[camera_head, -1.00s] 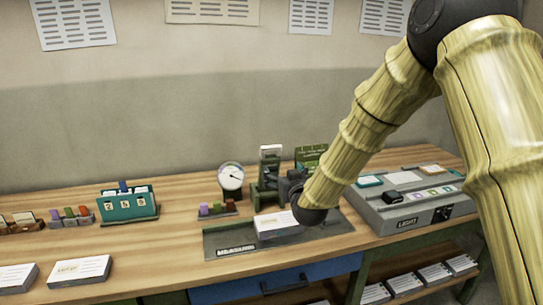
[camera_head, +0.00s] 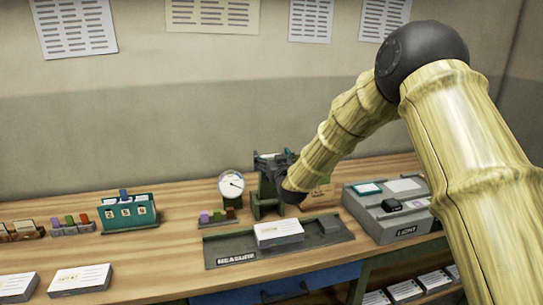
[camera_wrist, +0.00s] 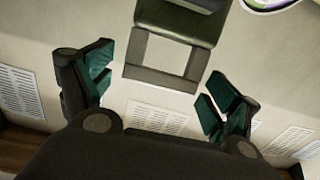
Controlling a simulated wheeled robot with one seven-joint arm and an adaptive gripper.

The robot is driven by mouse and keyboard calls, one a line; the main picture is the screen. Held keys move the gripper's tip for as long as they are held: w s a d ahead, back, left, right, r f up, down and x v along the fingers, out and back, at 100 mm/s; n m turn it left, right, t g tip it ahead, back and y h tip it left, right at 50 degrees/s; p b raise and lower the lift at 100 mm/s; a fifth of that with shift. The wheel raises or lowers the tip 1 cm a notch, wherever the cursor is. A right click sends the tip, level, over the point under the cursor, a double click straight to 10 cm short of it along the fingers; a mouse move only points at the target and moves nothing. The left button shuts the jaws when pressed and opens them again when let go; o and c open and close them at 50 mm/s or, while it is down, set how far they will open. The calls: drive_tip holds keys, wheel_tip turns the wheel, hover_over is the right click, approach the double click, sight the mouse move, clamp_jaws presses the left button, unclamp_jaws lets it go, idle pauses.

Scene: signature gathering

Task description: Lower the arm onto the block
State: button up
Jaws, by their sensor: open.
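A white block-like stack with a printed top (camera_head: 279,234) lies on the dark measuring tray (camera_head: 225,247) in the head view. A green upright device (camera_head: 268,182) stands behind the tray. The end of my arm is above and behind the white stack, close to the device, and not touching the stack. My gripper is mostly hidden by the arm there. The white stack is not visible in the wrist view.
A grey light box (camera_head: 388,222) stands to the right, a round dial (camera_head: 231,185) and small coloured blocks (camera_head: 217,216) to the left. A teal card holder (camera_head: 128,212) and white stacks (camera_head: 80,279) are farther left.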

drive_tip(key=shift+w+a, duration=0.1)
drive_tip(key=shift+w, duration=0.25)
